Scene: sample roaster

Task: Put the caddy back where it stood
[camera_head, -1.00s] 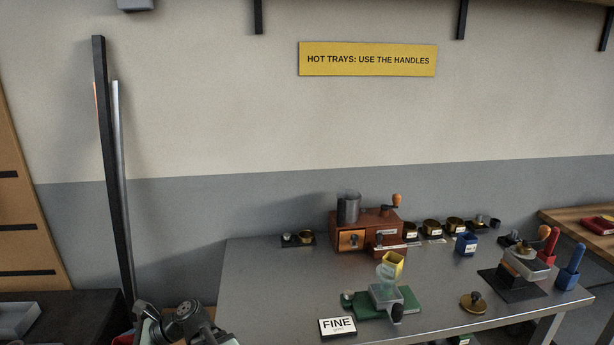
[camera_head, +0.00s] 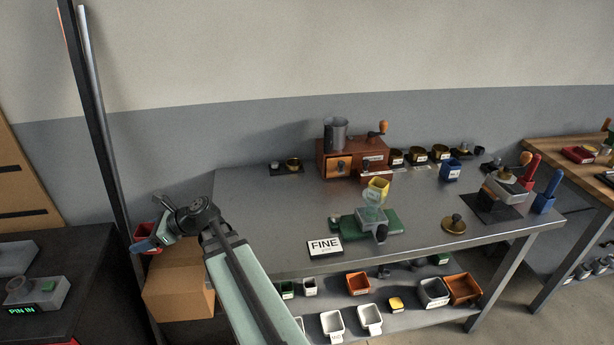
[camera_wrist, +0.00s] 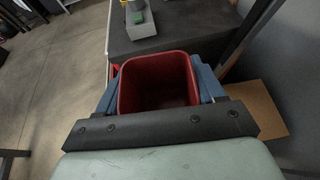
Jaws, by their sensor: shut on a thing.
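The caddy appears to be the red open-topped bin (camera_wrist: 158,82), seen from above in the wrist view. It looks empty. My gripper (camera_wrist: 160,92) is shut on it, with blue fingers against its left and right sides. In the head view, the red bin (camera_head: 146,232) shows partly behind my gripper (camera_head: 155,242), left of the metal table and above a cardboard box. It is held up in the air; its underside is hidden.
A cardboard box (camera_head: 180,285) sits below my gripper. A dark bench (camera_head: 75,262) with a grey device (camera_head: 38,292) is at left. A black upright post (camera_head: 100,150) stands close by. The metal table (camera_head: 265,225) holds grinders, cups and a FINE sign (camera_head: 325,246).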

